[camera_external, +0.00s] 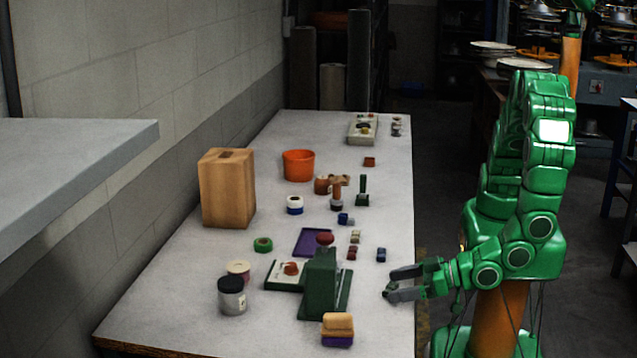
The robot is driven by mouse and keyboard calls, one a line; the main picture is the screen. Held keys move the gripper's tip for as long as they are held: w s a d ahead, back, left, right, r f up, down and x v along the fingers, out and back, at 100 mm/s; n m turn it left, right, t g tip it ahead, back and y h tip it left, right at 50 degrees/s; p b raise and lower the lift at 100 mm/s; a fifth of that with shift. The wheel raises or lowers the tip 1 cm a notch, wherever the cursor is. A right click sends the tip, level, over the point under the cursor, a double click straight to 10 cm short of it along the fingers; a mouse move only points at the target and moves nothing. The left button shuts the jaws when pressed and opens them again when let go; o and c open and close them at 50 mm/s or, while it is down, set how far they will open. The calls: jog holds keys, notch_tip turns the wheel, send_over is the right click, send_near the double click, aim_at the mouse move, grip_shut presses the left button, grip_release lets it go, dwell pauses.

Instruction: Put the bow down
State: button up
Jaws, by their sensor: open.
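My gripper (388,284) is at the right edge of the long table, its two fingers spread apart and pointing left. I see nothing between the fingers. A small dark blue piece (381,255) lies on the table just beyond the gripper, apart from it. Another small blue piece (345,219) lies further back, near the middle. The pieces are too small for me to tell which one, if any, is the bow.
A green press (322,287) stands left of my gripper, with a yellow-and-purple block (337,329) in front. A purple pad (312,242), a dark jar (232,296), an orange tub (298,165) and a wooden box (228,190) stand further left or back. The front right tabletop (385,335) is clear.

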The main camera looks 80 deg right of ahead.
dwell(0.4)
jog(key=shift+v, duration=2.5)
jog(key=shift+r, duration=0.1)
